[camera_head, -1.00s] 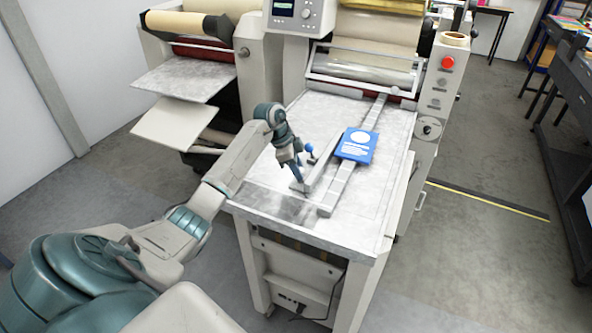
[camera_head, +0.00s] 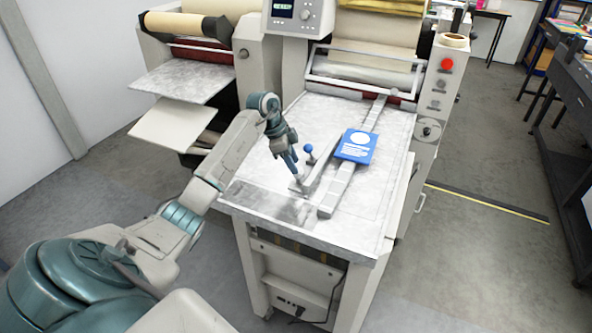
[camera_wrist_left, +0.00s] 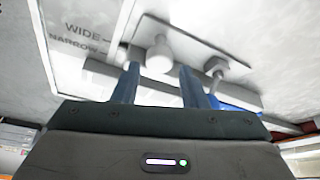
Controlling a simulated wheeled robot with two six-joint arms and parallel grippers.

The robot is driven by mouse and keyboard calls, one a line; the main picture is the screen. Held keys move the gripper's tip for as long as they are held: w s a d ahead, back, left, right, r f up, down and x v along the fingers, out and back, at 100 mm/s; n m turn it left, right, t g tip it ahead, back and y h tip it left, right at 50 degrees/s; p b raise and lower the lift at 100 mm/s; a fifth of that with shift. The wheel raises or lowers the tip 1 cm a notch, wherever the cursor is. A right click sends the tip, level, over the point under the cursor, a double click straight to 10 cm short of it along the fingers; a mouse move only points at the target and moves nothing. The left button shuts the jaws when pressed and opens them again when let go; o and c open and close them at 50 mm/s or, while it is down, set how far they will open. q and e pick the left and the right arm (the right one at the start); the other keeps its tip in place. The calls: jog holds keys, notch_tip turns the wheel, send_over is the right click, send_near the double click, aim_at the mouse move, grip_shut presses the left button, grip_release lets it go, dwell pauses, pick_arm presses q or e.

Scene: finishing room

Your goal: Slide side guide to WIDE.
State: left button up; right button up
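The side guide (camera_head: 318,172) is a grey bar on the laminator's feed table, left of a longer bar with a blue leaflet (camera_head: 357,143). In the left wrist view a pale rounded knob (camera_wrist_left: 158,55) stands by a plate with WIDE (camera_wrist_left: 83,31) and NARROW (camera_wrist_left: 73,44) marks. My left gripper (camera_head: 297,178) points down at the guide's near end. In the wrist view its two blue fingers (camera_wrist_left: 162,88) are apart, with the knob seen between them; I cannot tell whether they touch it. My right gripper is not in view.
A blue-tipped lever (camera_head: 308,148) stands close right of my left gripper. The feed table (camera_head: 262,190) is otherwise largely clear on its left. A roller unit (camera_head: 360,72) crosses the back, and a red button (camera_head: 447,63) is on the right panel.

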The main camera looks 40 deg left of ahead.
pick_arm(q)
jog(key=b+v, duration=0.2)
jog(key=v, duration=0.5)
jog(key=shift+r, duration=0.3)
